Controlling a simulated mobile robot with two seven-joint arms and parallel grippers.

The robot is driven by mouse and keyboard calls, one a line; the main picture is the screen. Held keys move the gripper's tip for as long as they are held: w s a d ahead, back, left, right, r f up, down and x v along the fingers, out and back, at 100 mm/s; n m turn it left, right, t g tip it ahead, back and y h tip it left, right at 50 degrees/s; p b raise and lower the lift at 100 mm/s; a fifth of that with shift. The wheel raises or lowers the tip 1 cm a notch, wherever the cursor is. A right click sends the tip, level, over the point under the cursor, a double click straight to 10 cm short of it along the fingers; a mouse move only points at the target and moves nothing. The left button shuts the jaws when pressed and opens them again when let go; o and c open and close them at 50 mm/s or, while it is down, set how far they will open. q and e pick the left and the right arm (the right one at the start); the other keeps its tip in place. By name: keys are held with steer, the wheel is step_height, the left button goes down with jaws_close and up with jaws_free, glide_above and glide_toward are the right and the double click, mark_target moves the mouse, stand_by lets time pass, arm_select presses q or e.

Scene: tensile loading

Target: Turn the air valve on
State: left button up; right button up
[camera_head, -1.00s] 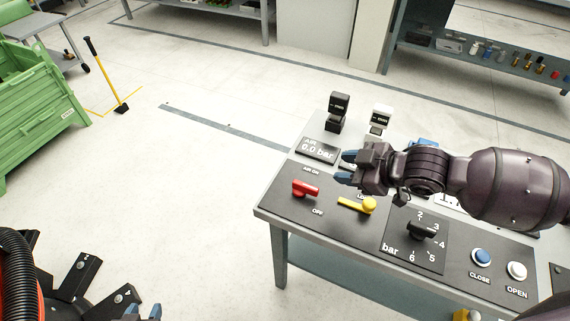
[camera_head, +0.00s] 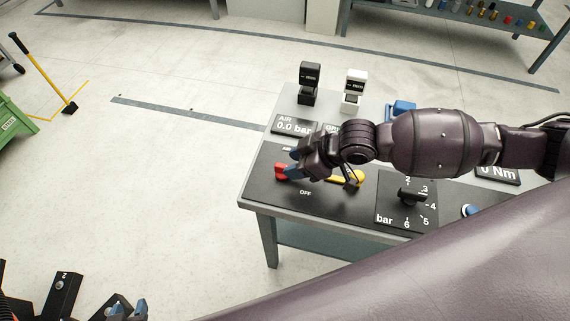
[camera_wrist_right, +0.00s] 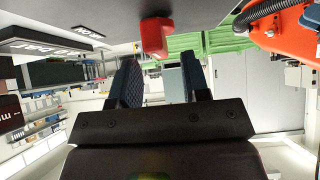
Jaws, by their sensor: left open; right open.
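The red air valve handle (camera_head: 281,172) sits on the black panel at the left of the bench, under the AIR display (camera_head: 292,125), which reads 0.0 bar. My right gripper (camera_head: 292,168) is open beside the red handle and partly covers it and the AIR ON label. In the right wrist view, the red handle (camera_wrist_right: 155,38) appears just beyond and between the two spread fingertips of the right gripper (camera_wrist_right: 160,72). I cannot tell whether they touch it. My left gripper (camera_head: 127,309) is open and empty at the bottom left, away from the bench.
A yellow lever (camera_head: 349,178) is right of the valve, partly behind my right gripper. A black pressure knob (camera_head: 410,195) and a blue button (camera_head: 471,210) lie further right. Black (camera_head: 309,82) and white (camera_head: 354,88) devices stand behind.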

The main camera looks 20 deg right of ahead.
steer(key=shift+x, duration=1.2)
steer(key=shift+w+a+f, duration=0.25)
steer(key=shift+a+f, duration=0.05)
steer(key=shift+f, duration=0.05)
arm_select(q)
steer(key=shift+w+d+f, duration=0.1)
steer(key=shift+w+f, duration=0.05)
steer(key=shift+w, duration=0.15)
arm_select(e)
steer(key=shift+c, duration=0.4)
